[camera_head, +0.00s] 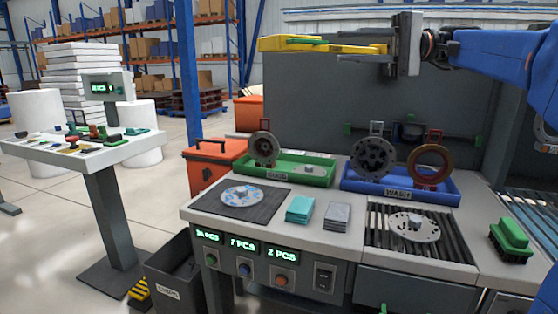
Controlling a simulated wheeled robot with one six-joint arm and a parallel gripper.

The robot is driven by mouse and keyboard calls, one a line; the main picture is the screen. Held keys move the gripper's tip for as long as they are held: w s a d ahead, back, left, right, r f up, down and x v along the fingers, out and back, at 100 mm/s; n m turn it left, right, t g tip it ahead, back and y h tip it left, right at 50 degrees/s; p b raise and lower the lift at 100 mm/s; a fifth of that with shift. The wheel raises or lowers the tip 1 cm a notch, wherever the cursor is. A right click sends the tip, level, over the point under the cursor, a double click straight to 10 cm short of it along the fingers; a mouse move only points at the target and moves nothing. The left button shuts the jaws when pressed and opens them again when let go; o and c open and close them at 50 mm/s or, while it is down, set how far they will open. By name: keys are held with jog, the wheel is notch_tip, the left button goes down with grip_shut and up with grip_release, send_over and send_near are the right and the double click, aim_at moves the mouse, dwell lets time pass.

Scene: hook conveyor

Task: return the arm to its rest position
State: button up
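My gripper (286,43) is raised high at the upper middle of the view, with its yellow fingers pointing left. It is level in front of the dark grey panel, well above the workbench (330,238). The fingers have green parts and are seen nearly edge-on, so the gap between them does not show clearly. I see no part held in them. My blue arm reaches in from the right edge behind the gripper. Nothing touches the fingers.
A green tray (318,180) and a blue tray (440,196) stand at the bench's back, with round parts hanging or standing over them. Speckled discs lie on a dark mat (275,207) and a slatted grate (453,242). A green brush (511,238) sits right.

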jog(key=s+f+m+t+h, duration=0.2)
jog(key=s+f+h, duration=0.3)
jog(key=f, duration=0.8)
jog(key=s+f+m+t+h, duration=0.25)
jog(key=s+f, duration=0.35)
jog(key=f, duration=0.6)
jog(key=s+d+f+n+h, duration=0.1)
jog(key=s+d+f+h, duration=0.2)
jog(key=f, duration=0.5)
jog(key=s+d+f+n+t+h, duration=0.1)
jog(key=s+d+f+h, duration=0.2)
jog(key=s+d+f, duration=0.3)
jog(key=s+d+f+n+t+h, duration=0.1)
jog(key=s+d+f+h, duration=0.3)
jog(key=f, duration=0.7)
jog(key=shift+s+d+n, duration=0.3)
jog(key=shift+s+n, duration=0.05)
